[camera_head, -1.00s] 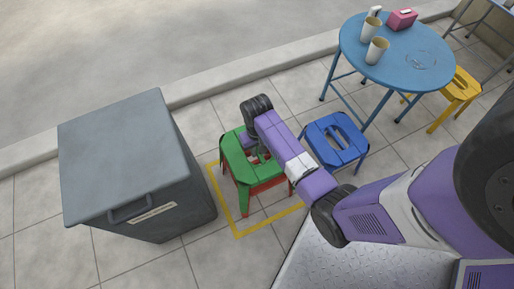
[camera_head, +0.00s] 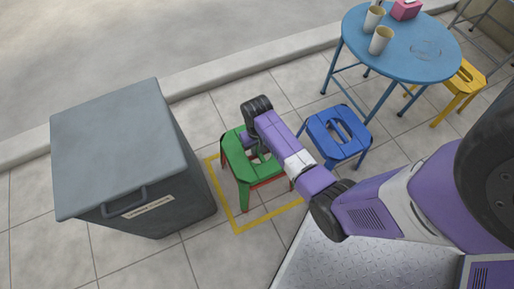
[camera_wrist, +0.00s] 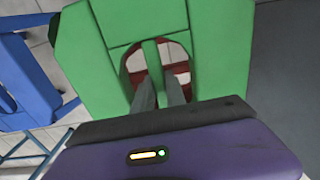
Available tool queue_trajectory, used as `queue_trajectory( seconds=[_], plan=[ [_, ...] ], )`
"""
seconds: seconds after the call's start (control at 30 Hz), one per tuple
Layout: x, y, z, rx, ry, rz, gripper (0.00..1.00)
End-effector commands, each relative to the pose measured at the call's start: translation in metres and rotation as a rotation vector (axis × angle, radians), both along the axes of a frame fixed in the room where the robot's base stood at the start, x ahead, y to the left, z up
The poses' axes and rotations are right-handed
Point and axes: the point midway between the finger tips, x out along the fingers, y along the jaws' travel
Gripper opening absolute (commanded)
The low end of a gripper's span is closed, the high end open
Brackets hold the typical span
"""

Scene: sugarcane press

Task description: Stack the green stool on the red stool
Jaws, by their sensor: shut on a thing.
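The green stool (camera_head: 238,165) sits upright over the red stool (camera_head: 268,183), whose red legs and edges show just under and beside it in the head view. In the wrist view the green seat (camera_wrist: 215,45) fills the middle, with an oval hole split by a green bar. Red (camera_wrist: 136,62) shows through this hole. My gripper (camera_wrist: 160,88) reaches into the hole and is shut on the green bar. My arm hides part of both stools in the head view, and how fully the seats touch cannot be told.
A yellow square outline (camera_head: 236,222) is on the tiles around the stools. A grey bin (camera_head: 125,150) stands close on the left. A blue stool (camera_head: 338,135) is close on the right, with a blue round table (camera_head: 400,55) and a yellow stool (camera_head: 462,82) beyond.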

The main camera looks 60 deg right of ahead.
Motion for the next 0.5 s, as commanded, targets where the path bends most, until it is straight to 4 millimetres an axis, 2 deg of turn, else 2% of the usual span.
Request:
queue_trajectory(
  seconds=[0.5],
  plan=[
    [0.0011, -0.0005, -0.0047, -0.001, -0.002, 0.0, 0.0]
  ],
)
